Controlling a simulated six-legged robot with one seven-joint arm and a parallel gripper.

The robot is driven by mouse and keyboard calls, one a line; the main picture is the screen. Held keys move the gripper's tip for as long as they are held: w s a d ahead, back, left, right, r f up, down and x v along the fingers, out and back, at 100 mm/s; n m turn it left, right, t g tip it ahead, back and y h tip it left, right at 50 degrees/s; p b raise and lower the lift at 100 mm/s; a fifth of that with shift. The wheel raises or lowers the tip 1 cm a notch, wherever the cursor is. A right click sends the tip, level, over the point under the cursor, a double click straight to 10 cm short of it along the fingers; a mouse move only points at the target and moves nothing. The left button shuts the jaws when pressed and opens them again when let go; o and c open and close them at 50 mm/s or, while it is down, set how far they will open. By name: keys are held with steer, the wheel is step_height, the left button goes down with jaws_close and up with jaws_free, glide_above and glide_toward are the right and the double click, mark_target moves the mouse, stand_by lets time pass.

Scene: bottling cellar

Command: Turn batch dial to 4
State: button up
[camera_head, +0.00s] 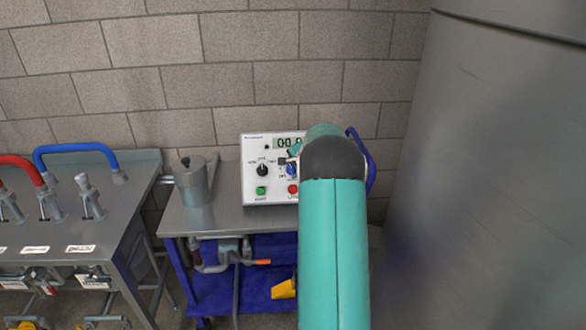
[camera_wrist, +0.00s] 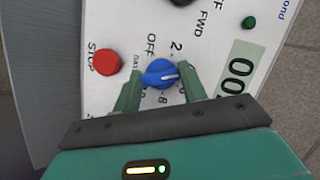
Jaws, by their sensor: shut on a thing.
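The batch dial is a blue knob (camera_wrist: 160,74) with a white pointer line, on a white control panel (camera_wrist: 110,22). In the wrist view my gripper (camera_wrist: 161,88) has its two green fingers on either side of the knob, shut on it. The pointer faces right in that view, towards the right finger, past the 2. The 8 shows below the knob. The number at the pointer is hidden by the finger, so I cannot read the exact setting. In the head view the knob (camera_head: 291,170) is partly hidden by my arm.
A red stop button (camera_wrist: 106,62) is close to the left finger. The panel also has a black selector knob (camera_head: 262,170), a green button (camera_head: 261,190) and a digital display (camera_head: 286,143). A metal pot (camera_head: 194,184) stands left of the panel. A large grey tank (camera_head: 490,150) is at right.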

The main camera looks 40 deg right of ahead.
steer(key=shift+a+f, duration=0.1)
steer(key=o, duration=1)
steer(key=v, duration=1.4)
steer(key=shift+w, duration=0.1)
